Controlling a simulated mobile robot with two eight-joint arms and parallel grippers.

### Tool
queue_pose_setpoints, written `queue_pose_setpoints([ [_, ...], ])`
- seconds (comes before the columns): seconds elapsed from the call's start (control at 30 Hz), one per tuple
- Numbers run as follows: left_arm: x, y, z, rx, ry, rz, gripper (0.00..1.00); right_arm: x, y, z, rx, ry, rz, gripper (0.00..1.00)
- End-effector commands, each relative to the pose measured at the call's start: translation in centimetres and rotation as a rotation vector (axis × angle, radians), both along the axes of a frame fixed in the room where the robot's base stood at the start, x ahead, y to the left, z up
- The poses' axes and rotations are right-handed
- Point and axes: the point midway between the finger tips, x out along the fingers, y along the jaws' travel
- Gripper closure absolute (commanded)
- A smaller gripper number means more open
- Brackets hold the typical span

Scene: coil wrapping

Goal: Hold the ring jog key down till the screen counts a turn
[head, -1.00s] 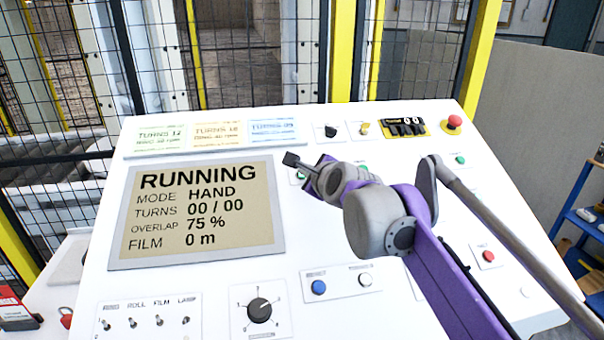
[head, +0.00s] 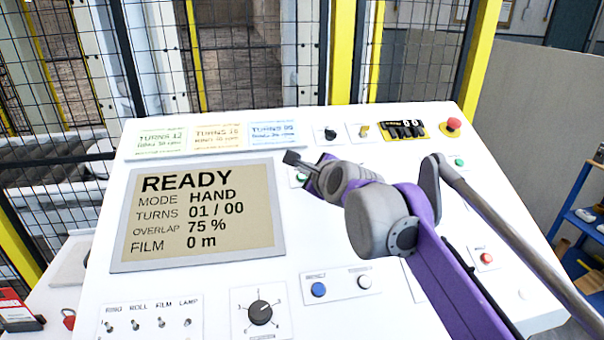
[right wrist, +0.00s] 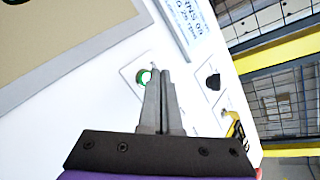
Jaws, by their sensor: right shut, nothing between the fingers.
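The screen (head: 265,250) on the sloped white panel reads READY, mode HAND, turns 01 / 00, overlap 75 %, film 0 m. My right gripper (head: 291,158) is shut and empty over the panel, just right of the screen's upper corner. A green key (head: 299,178), by its place the ring jog key, shows partly below the gripper. In the right wrist view the closed fingertips (right wrist: 157,70) are right beside the green key (right wrist: 144,78) and cover part of its surround. I cannot tell whether they touch it. My left gripper is not in view.
Coloured cards (head: 215,137) lie along the panel's top. Toggle switches (head: 161,324) and a dial (head: 260,311) are lower. A mesh fence stands behind.

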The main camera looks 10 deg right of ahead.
Motion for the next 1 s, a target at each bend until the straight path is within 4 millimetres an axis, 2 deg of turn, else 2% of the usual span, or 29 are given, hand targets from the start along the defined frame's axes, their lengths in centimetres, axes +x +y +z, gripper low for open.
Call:
queue_pose_setpoints([
  [0.37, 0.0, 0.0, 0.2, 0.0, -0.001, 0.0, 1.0, -0.1, 0.0, 0.2, 0.0, 0.0, 0.0, 1.0],
  [0.83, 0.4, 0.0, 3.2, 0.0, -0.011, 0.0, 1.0, -1.8, 0.0, 4.3, 0.0, -0.001, 0.0, 1.0],
  [1.0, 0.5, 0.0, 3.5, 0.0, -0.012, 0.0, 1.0, -2.1, 0.0, 4.7, 0.0, 0.0, 0.0, 1.0],
])
